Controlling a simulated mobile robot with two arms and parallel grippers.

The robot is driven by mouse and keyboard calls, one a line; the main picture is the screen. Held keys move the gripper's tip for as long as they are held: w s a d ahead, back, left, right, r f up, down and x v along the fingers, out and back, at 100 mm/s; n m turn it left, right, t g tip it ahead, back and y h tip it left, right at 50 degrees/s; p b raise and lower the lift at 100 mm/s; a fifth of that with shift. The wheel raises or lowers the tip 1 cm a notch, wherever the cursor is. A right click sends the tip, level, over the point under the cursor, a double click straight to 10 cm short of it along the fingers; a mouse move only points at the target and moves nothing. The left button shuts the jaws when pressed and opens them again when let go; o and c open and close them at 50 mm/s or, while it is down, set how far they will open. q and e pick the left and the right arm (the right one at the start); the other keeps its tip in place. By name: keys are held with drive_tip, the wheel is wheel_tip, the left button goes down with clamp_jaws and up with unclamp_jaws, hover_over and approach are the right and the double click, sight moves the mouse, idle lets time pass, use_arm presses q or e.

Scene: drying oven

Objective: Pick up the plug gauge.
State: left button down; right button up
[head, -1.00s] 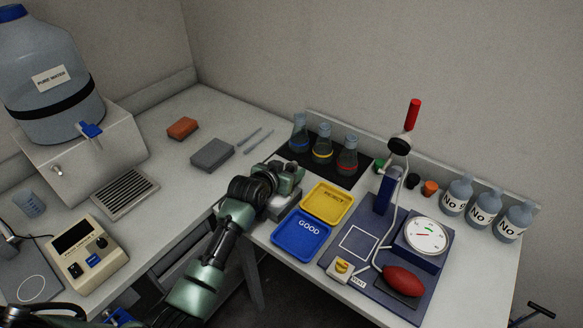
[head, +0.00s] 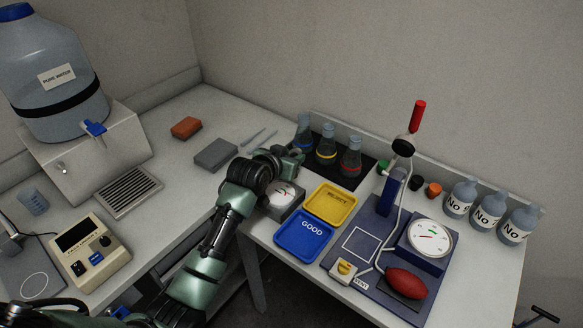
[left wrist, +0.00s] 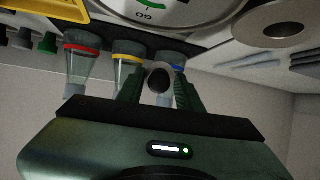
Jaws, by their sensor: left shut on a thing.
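My left gripper (head: 292,158) is over the table near the flasks, above and behind a small grey box with a round dial (head: 285,192). In the left wrist view, the left gripper (left wrist: 160,88) is shut on a small pale cylinder with a dark round end, which looks like the plug gauge (left wrist: 159,77). Only its end shows between the fingers; the rest is hidden. In the head view the hand hides it. My right gripper is not in view.
Flasks with blue, yellow and red bands (head: 326,152) stand close behind the gripper on a dark mat. A yellow REJECT tray (head: 322,215) and blue GOOD tray (head: 290,250) lie in front right. A stand with a red-tipped column (head: 417,117) is further right.

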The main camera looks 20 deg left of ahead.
use_arm(q)
wheel_tip(320, 180, up, 13)
wheel_tip(320, 180, up, 5)
drive_tip(key=p, duration=0.4)
hover_over(292, 155)
drive_tip(key=shift+s+r, duration=0.15)
idle(0.3)
